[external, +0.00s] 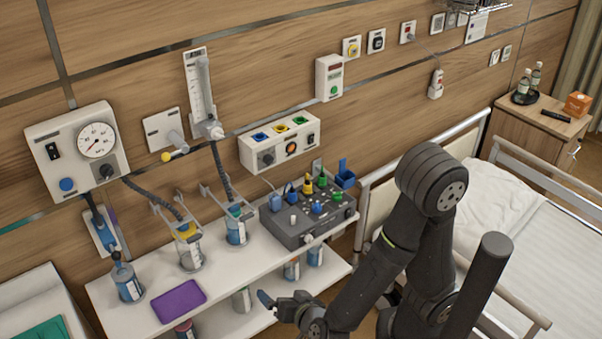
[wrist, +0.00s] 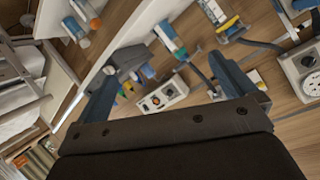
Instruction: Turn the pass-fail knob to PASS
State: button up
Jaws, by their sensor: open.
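No label reading pass-fail is legible, so I cannot tell for sure which knob is meant. A white wall box (external: 276,146) has blue, yellow and green sockets on top, and a black knob (external: 266,159) beside an orange button on its front. What looks like the same box also shows tilted in the wrist view (wrist: 176,88), between my fingers. A dark grey console (external: 318,226) on the shelf carries several coloured plugs and small knobs. My gripper (external: 273,303) is open and empty, low in front of the shelf and apart from both. In the wrist view (wrist: 170,62) its blue-grey fingers stand wide apart.
The white shelf (external: 217,315) holds a purple pad (external: 179,301) and several jars, with more jars on a lower level. A gauge panel (external: 78,150) and flowmeter (external: 199,85) hang on the wall. A bed (external: 565,260) with rails stands at the right.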

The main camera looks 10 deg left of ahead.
jog(key=shift+w+a+r, duration=0.1)
jog(key=shift+a+r, duration=0.1)
jog(key=shift+a, duration=0.05)
jog(key=shift+c, duration=0.4)
